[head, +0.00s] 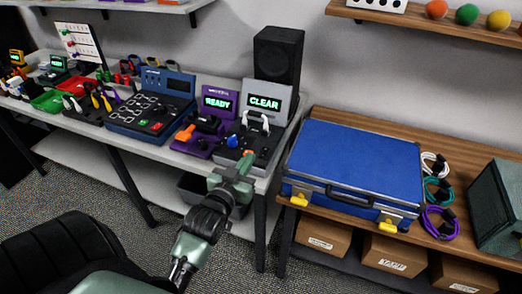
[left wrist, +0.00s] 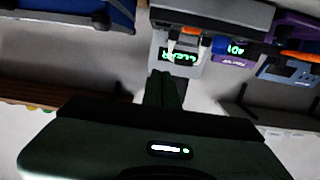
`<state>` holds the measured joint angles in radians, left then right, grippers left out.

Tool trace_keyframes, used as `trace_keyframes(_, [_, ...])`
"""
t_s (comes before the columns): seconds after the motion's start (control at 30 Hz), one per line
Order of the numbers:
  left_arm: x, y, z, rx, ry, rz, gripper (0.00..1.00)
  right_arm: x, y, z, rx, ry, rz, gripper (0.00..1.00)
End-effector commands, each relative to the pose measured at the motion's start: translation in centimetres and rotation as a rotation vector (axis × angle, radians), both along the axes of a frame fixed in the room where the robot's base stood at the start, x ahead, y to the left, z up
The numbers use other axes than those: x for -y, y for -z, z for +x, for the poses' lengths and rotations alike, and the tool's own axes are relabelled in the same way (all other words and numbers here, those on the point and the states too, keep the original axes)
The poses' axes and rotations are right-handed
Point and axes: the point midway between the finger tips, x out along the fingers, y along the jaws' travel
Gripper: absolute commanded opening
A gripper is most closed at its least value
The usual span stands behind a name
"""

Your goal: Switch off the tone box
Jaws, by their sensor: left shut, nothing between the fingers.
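The grey box (head: 269,97) with a lit green "CLEAR" screen stands at the right end of the left bench. A white handle-like part, a blue knob (head: 232,141) and a small orange piece sit on its dark front panel. No label tells me for sure that it is the tone box. My left gripper (head: 243,162) is shut and empty at this panel's front edge; I cannot tell whether it touches. In the left wrist view its fingers (left wrist: 166,88) are together below the upside-down "CLEAR" screen (left wrist: 178,56). My right gripper is not in view.
A purple box (head: 219,101) reading "READY" stands just left, with an orange-handled tool before it. A blue tester case (head: 167,82) lies farther left. A black speaker (head: 278,52) stands behind. A closed blue case (head: 354,160) fills much of the wooden bench at right, beside coiled cables.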

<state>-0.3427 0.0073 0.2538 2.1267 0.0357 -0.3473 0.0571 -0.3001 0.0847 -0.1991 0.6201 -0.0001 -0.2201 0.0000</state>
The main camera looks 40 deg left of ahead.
Motion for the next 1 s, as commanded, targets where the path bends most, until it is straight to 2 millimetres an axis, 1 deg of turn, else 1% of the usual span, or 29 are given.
trace_keyframes(0.17, [-0.6,0.0,2.7,0.002,0.000,0.000,0.00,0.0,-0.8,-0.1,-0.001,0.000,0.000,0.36])
trace_keyframes(0.4, [-1.8,0.6,7.8,0.001,0.001,0.000,0.00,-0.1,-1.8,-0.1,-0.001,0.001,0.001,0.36])
trace_keyframes(0.5, [-2.3,0.9,9.6,0.001,0.001,0.001,0.00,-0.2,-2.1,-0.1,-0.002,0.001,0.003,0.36])
trace_keyframes(0.53, [-2.2,1.9,9.4,-0.006,0.001,-0.002,0.00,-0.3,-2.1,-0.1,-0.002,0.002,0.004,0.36])
trace_keyframes(0.6, [-2.2,3.1,9.4,-0.005,0.001,-0.001,0.00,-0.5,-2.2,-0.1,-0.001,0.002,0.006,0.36])
trace_keyframes(0.7, [-2.3,4.2,9.6,-0.003,0.001,-0.001,0.00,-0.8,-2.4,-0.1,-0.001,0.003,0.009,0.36])
trace_keyframes(0.83, [-2.3,4.9,9.7,-0.001,0.001,0.000,0.00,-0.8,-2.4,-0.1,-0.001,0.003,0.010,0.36])
trace_keyframes(1.0, [-2.3,5.1,9.7,0.001,0.001,0.000,0.00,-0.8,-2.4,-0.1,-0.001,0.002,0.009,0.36])
